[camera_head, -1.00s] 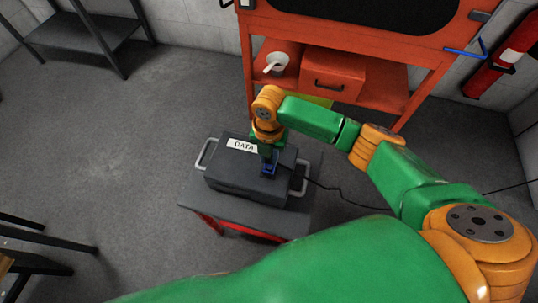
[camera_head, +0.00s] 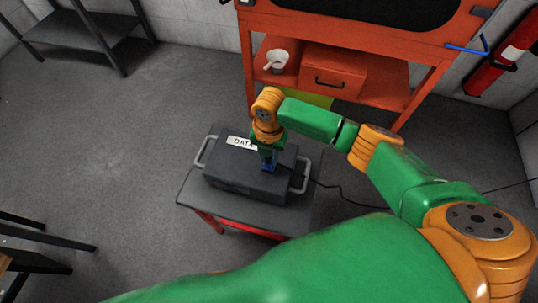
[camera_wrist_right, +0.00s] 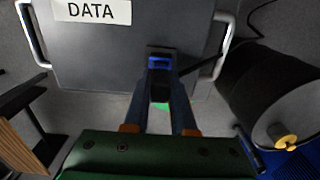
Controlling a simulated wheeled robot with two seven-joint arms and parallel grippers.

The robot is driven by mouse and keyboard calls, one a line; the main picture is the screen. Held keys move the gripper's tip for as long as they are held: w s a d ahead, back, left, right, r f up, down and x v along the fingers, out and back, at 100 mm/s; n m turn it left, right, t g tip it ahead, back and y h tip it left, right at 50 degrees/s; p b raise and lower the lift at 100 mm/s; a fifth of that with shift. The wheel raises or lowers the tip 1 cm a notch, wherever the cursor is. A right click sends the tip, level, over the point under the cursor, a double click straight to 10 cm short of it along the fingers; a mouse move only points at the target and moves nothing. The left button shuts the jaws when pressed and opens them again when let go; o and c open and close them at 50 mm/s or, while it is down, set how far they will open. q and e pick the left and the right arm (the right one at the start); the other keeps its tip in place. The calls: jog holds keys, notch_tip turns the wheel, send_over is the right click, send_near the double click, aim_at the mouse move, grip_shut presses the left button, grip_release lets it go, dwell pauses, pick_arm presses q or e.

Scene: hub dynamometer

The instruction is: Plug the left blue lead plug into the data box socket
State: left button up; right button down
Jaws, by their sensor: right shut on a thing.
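The dark grey data box (camera_head: 225,165) with its white DATA label (camera_head: 238,141) sits on a small table. My right gripper (camera_head: 267,164) points down at the right part of the box top. In the right wrist view its fingers (camera_wrist_right: 160,92) are shut on the blue lead plug (camera_wrist_right: 160,64), which also shows as a little blue in the head view (camera_head: 268,168). The plug is at a dark rectangular fitting on the box top, seemingly the socket. The fingers hide how deep it sits. A black lead (camera_wrist_right: 200,62) runs off to the right. My left gripper is not in view.
The box has metal handles (camera_head: 203,151) at its ends. The small table (camera_head: 200,193) has little bare room around it. An orange bench (camera_head: 385,85) with a white cup (camera_head: 277,62) stands behind. A dark cylinder (camera_wrist_right: 270,95) lies right in the wrist view.

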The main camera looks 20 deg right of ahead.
jog(key=shift+f, duration=0.5)
jog(key=c, duration=0.7)
grip_release()
jog(key=shift+r, duration=0.1)
jog(key=shift+o, duration=0.2)
notch_tip(320, 180, up, 7)
jog(key=shift+r, duration=0.1)
